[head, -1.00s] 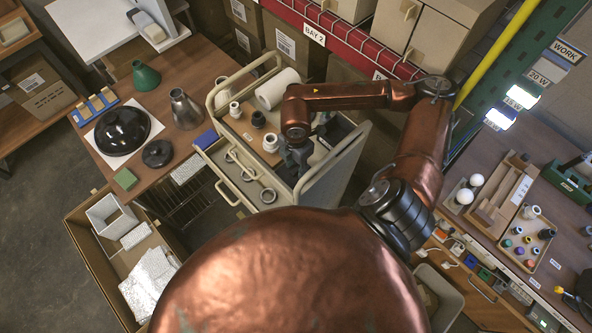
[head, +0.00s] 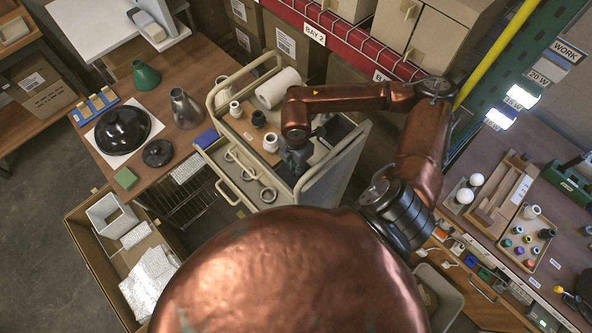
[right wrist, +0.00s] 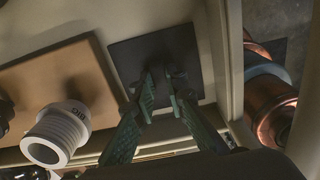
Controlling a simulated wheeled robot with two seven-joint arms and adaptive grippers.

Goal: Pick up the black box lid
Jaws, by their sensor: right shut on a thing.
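The black box lid (right wrist: 124,58) is a flat dark square on the cart's top tray, with a small knob in its middle. My right gripper (right wrist: 163,82) is shut on that knob, its two green-grey fingers on either side of it. In the head view my right gripper (head: 296,163) points down over the cart and hides most of the lid. In the wrist view the lid looks flat; I cannot tell whether it touches the tray. My left gripper is not in view.
The cream cart (head: 334,170) has raised walls close to the lid. A brown board (right wrist: 50,90) beside the lid bears a white threaded socket (right wrist: 57,136). A white roll (head: 277,88) lies at the tray's back. A wooden table (head: 184,145) with lamp parts stands left.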

